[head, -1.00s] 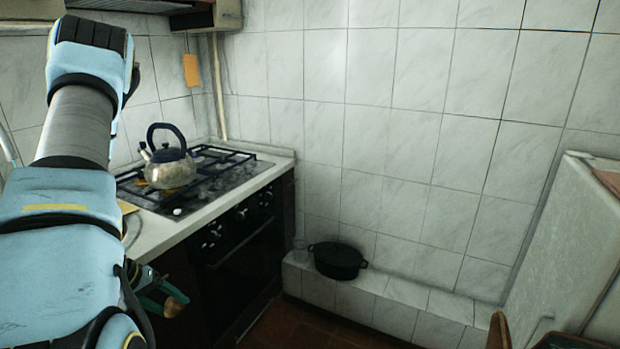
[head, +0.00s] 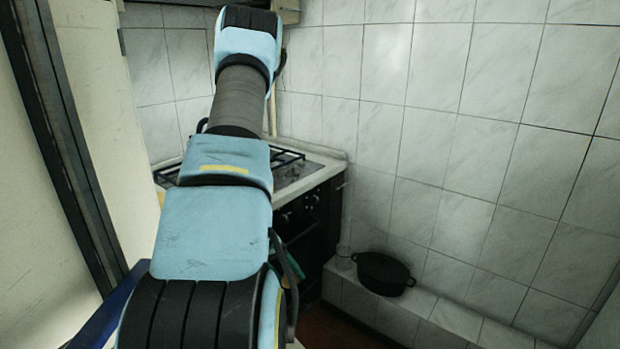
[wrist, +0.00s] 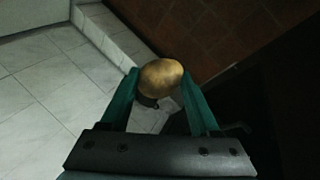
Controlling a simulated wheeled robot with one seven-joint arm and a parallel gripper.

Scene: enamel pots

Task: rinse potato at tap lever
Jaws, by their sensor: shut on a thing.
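My gripper (wrist: 160,82) is shut on a round brown potato (wrist: 162,74) in the wrist view, with a green finger on each side of it. In the head view my arm hides the potato and most of the gripper; only a sliver of green shows beside the arm, in front of the stove's dark front. No tap or tap lever shows in either view now.
A gas stove (head: 294,172) stands behind my arm. A pale panel with a dark frame (head: 62,150) stands close at left.

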